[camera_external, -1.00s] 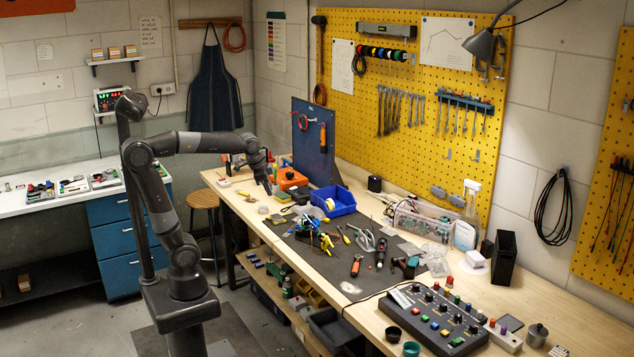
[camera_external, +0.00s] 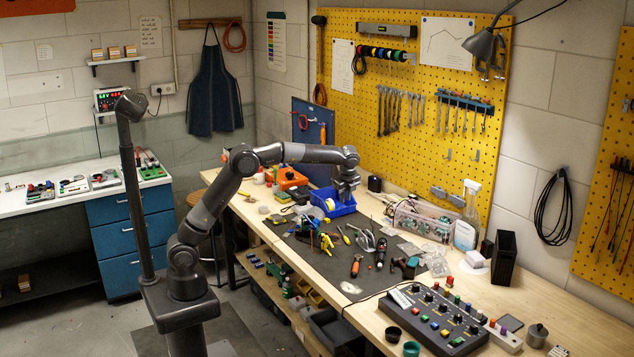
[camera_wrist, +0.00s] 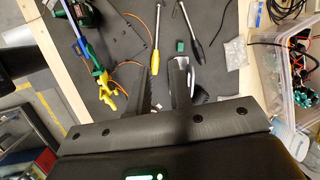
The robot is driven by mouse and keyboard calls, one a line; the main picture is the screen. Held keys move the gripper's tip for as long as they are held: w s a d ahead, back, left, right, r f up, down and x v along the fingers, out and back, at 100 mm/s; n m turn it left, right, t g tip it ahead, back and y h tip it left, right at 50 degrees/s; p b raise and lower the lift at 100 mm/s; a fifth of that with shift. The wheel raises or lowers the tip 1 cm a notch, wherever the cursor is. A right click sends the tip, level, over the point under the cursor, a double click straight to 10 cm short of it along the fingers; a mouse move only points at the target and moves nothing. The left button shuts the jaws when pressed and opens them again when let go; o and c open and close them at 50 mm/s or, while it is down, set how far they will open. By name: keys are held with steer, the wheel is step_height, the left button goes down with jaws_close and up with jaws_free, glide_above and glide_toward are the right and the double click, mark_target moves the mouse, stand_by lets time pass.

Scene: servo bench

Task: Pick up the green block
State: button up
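A small dark green block (camera_wrist: 180,45) lies on the dark mat in the wrist view, just beyond the tip of my right-hand finger and between two long tools. I cannot make the block out in the external view. My gripper (camera_wrist: 164,68) is open and empty, its two black fingers apart in the wrist view. In the external view my gripper (camera_external: 345,199) points down over the bench, by the blue bin.
Yellow-handled pliers (camera_wrist: 106,88) and cables lie to the left. A clear bin of electronics (camera_wrist: 280,80) stands at the right. A blue bin (camera_external: 332,202) stands below my wrist in the external view.

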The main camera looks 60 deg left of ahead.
steer(key=w+d+f+m, duration=0.35)
steer(key=w+f, duration=0.25)
steer(key=f, duration=0.2)
steer(key=y, duration=0.1)
glide_above(356, 234)
steer(key=d, duration=0.2)
steer(key=shift+g, duration=0.3)
steer(key=f, duration=0.4)
steer(key=shift+w+a+f, duration=0.1)
steer(key=shift+w+f, duration=0.1)
steer(key=shift+f, duration=0.05)
steer(key=x, duration=0.5)
steer(key=shift+a+f, duration=0.25)
steer(key=shift+a, duration=0.05)
jaws_close()
